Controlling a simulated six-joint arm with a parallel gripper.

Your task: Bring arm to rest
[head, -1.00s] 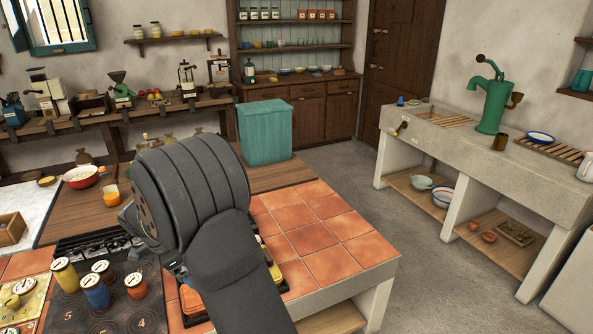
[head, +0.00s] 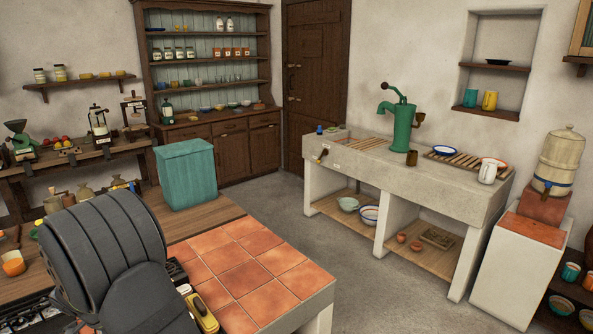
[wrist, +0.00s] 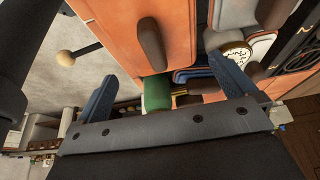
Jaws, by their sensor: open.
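My gripper (wrist: 168,95) shows in the wrist view, its two blue fingers spread wide apart. Nothing is held between them. Beyond the fingers, a green item, an orange panel with a dark rounded handle-like piece, and a pale round dial-like piece show at an odd angle; I cannot tell exactly what they are. In the head view my dark arm stands at the lower left, and my gripper is hidden there. The tiled counter (head: 235,270) lies just right of my arm, with a yellow item (head: 202,313) close beside the arm.
A teal bin (head: 187,175) stands at the counter's far end. A stone sink (head: 400,178) with a green pump (head: 402,125) stands at the right. A water filter (head: 557,160) stands at the far right. The floor (head: 350,290) between counter and sink is clear.

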